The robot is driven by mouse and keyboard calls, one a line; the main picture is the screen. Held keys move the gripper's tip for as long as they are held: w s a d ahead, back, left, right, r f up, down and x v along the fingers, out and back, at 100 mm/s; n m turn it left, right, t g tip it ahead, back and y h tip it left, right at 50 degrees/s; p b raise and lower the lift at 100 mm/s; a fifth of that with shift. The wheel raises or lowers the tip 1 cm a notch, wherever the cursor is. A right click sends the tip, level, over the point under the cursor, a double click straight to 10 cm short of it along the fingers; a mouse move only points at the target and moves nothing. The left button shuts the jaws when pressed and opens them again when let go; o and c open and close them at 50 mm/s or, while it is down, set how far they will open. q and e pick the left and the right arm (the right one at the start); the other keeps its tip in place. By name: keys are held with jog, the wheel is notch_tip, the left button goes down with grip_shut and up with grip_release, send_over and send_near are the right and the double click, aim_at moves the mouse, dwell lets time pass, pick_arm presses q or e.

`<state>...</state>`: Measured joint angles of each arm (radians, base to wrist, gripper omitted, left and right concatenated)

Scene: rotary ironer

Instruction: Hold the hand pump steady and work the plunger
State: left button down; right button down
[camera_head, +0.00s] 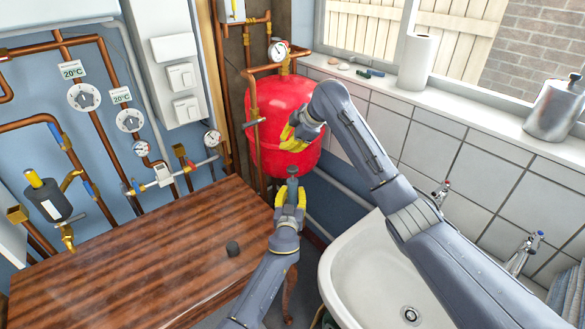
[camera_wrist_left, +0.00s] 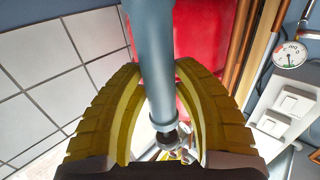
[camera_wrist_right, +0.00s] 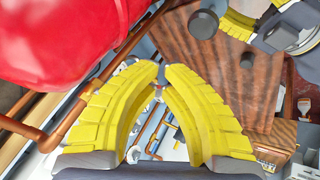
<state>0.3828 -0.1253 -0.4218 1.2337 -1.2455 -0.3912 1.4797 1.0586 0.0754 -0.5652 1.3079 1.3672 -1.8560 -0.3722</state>
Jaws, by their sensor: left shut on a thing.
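The hand pump (camera_head: 292,188) is a slim grey cylinder with a dark round knob (camera_head: 292,171) on top. My left gripper (camera_head: 290,194) is shut around it and holds it in front of the red tank, beside the wooden top. In the left wrist view the grey pump body (camera_wrist_left: 152,50) runs between the yellow fingers, with a collar and a dark end piece. My right gripper (camera_head: 290,138) is above the knob, apart from it. Its yellow fingers (camera_wrist_right: 164,72) nearly meet at the tips, with nothing seen between them. The dark knob also shows in the right wrist view (camera_wrist_right: 203,24).
The red tank (camera_head: 275,100) stands behind both grippers. A copper pipe (camera_wrist_right: 110,70) runs close to my right fingers. A white basin (camera_head: 375,265) lies below my right arm.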

aim_at(289, 166)
jog(key=shift+f, duration=2.35)
jog(key=c, duration=2.1)
grip_release()
grip_shut()
jog(key=shift+f, duration=2.25)
jog(key=shift+r, duration=2.2)
